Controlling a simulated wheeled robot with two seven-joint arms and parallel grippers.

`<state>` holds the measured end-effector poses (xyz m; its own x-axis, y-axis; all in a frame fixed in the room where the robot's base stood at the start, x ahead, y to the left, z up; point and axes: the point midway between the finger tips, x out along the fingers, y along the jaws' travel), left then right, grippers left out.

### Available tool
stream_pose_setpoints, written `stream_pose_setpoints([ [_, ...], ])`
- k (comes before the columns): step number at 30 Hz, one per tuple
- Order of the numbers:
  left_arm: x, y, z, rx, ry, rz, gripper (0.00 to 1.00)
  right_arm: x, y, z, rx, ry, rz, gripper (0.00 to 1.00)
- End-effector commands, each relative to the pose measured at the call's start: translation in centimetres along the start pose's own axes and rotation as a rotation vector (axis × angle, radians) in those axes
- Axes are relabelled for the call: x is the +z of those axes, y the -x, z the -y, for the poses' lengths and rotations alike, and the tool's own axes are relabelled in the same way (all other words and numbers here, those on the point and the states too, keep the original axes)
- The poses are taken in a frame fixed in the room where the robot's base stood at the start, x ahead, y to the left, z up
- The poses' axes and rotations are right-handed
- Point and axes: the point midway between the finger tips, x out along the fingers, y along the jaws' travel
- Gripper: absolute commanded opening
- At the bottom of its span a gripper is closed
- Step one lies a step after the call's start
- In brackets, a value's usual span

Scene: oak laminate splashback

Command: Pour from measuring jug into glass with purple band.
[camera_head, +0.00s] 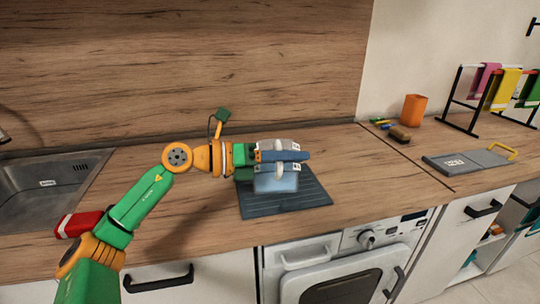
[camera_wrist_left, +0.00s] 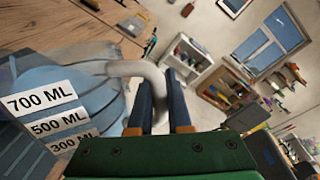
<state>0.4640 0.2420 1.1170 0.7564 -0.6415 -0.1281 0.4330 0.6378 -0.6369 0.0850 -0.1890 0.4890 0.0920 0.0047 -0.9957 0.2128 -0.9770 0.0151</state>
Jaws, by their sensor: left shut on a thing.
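The measuring jug (camera_head: 276,184) is bluish and see-through, with a pale handle. It is over the dark ribbed mat (camera_head: 290,205) in the head view; I cannot tell whether it touches the mat. In the left wrist view the jug (camera_wrist_left: 88,88) fills the left side, with white labels reading 700 ML, 500 ML and 300 ML. My left gripper (camera_head: 282,156) is shut on the jug's handle, which passes between the fingers (camera_wrist_left: 160,105) in the wrist view. A glass with a purple band is not visible in either view. My right gripper is not in view.
A steel sink (camera_head: 48,190) is at the left. At the right are an orange cup (camera_head: 414,109), a brown sponge (camera_head: 399,133), a grey board (camera_head: 467,161) with a yellow handle and a towel rack (camera_head: 460,97). The counter between mat and board is clear.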

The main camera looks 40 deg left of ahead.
Motion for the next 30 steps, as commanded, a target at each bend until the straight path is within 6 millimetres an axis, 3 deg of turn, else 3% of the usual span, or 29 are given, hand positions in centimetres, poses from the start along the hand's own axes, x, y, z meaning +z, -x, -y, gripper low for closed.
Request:
stream_pose_setpoints([
  [30,0.34,0.04,0.28,-0.001,0.013,0.0,0.0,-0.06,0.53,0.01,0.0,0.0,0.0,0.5],
])
